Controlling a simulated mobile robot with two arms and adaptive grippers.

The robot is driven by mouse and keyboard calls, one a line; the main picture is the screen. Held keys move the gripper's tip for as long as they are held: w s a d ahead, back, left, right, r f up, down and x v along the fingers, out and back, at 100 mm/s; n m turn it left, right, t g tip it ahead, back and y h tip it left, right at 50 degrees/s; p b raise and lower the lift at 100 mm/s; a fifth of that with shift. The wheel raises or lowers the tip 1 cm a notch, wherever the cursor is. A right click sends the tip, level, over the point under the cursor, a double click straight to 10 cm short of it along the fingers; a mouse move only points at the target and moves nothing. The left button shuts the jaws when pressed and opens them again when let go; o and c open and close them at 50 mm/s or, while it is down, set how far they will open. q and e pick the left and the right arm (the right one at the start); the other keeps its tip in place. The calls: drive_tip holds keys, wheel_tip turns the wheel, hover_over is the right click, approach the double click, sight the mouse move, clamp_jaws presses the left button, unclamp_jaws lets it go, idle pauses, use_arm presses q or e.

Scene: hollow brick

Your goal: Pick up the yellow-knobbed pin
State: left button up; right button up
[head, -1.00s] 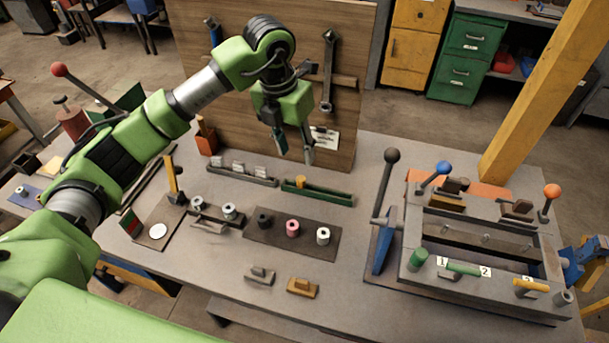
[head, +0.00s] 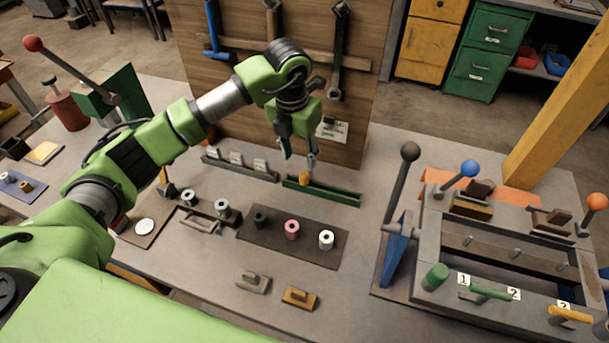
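A yellow knob (head: 304,178) stands up from the long green tray (head: 335,194) at the back of the table, in front of the wooden board. It looks like the yellow-knobbed pin; its lower part is hidden in the tray. My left gripper (head: 299,158) points down just above the knob, with its two dark fingers spread apart and nothing between them. Whether the fingertips reach down beside the knob is hard to tell. My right gripper is not in view.
The wooden tool board (head: 350,90) stands close behind the gripper. A grey tray with pale blocks (head: 240,168) is left of the green tray. A dark mat (head: 275,240) with several spools lies in front. A lever fixture (head: 500,250) fills the right side.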

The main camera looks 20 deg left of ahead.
sight(304, 174)
use_arm(q)
drive_tip(key=f, duration=0.3)
drive_tip(key=shift+w+f, duration=0.15)
drive_tip(key=shift+w, duration=0.15)
drive_tip(key=f+p, duration=0.2)
drive_tip(key=f, duration=0.1)
drive_tip(key=w+f+p, duration=0.1)
drive_tip(key=shift+d+f, duration=0.25)
drive_tip(key=shift+d, duration=0.1)
drive_tip(key=shift+w+f, duration=0.15)
drive_tip(key=shift+f, duration=0.2)
clamp_jaws()
